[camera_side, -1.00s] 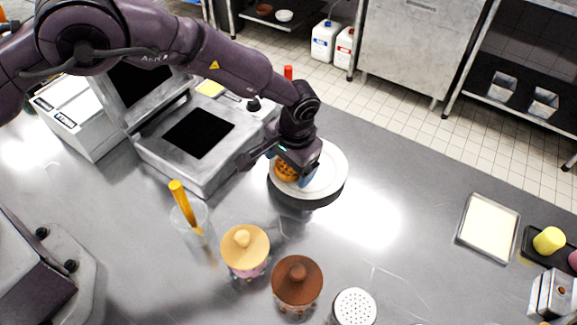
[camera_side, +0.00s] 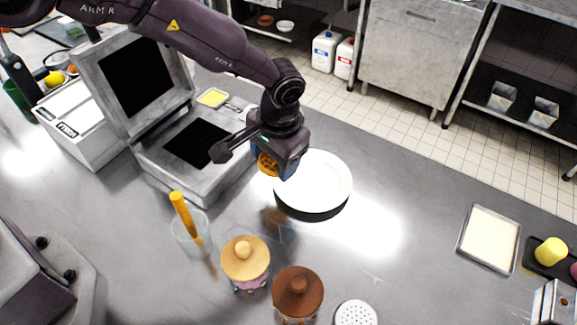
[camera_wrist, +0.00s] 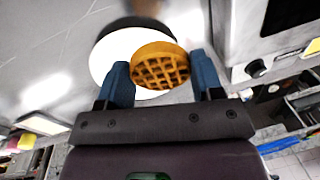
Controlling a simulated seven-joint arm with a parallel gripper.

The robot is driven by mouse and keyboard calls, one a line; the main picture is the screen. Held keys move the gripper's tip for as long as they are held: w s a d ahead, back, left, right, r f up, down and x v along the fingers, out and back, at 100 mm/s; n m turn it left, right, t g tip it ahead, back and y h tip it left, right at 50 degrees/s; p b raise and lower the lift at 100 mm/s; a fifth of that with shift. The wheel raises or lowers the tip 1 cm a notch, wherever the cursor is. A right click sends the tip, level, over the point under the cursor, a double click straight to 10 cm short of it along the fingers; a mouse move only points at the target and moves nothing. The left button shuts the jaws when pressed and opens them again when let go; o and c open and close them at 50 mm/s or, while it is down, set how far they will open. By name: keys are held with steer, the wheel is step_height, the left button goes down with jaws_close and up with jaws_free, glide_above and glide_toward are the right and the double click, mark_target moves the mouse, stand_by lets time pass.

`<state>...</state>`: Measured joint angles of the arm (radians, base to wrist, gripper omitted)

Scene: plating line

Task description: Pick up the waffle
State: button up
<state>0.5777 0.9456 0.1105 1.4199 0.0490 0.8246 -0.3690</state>
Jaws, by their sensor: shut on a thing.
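The waffle (camera_wrist: 160,68) is round, golden brown and gridded. My gripper (camera_wrist: 163,80) is shut on it, with one blue finger at each side of it in the wrist view. In the side view the waffle (camera_side: 267,164) shows partly behind my gripper (camera_side: 280,166), raised above the counter at the left edge of the white plate. The white plate (camera_side: 325,180) sits on a round dark base and holds nothing that I can see. The plate (camera_wrist: 110,58) is partly hidden behind the waffle in the wrist view.
A scale-like metal machine (camera_side: 165,170) with an upright screen stands left of my gripper. A clear cup with a yellow-handled tool (camera_side: 183,215), a tan-lidded jar (camera_side: 245,258) and a brown-lidded jar (camera_side: 297,292) stand in front. The counter right of the plate is clear up to a tray (camera_side: 490,238).

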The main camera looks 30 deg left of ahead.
steer(key=s+a+r+n+t+h, duration=0.1)
steer(key=s+a+r+n, duration=0.35)
steer(key=s+r, duration=0.45)
steer(key=shift+n, duration=0.35)
steer(key=w+d+f, duration=0.1)
steer(key=w, duration=0.1)
steer(key=w+d+f, duration=0.1)
steer(key=w+f, duration=0.1)
steer(key=w+d+f, duration=0.2)
steer(key=w, duration=0.1)
steer(key=shift+f, duration=0.1)
glide_above(292, 185)
steer(key=s, duration=0.1)
step_height(292, 185, down, 5)
steer(key=shift+f, duration=0.15)
steer(key=shift+w+f, duration=0.15)
steer(key=shift+f, duration=0.15)
steer(key=shift+w+d+f, duration=0.1)
steer(key=shift+f, duration=1.45)
steer(key=shift+f, duration=0.35)
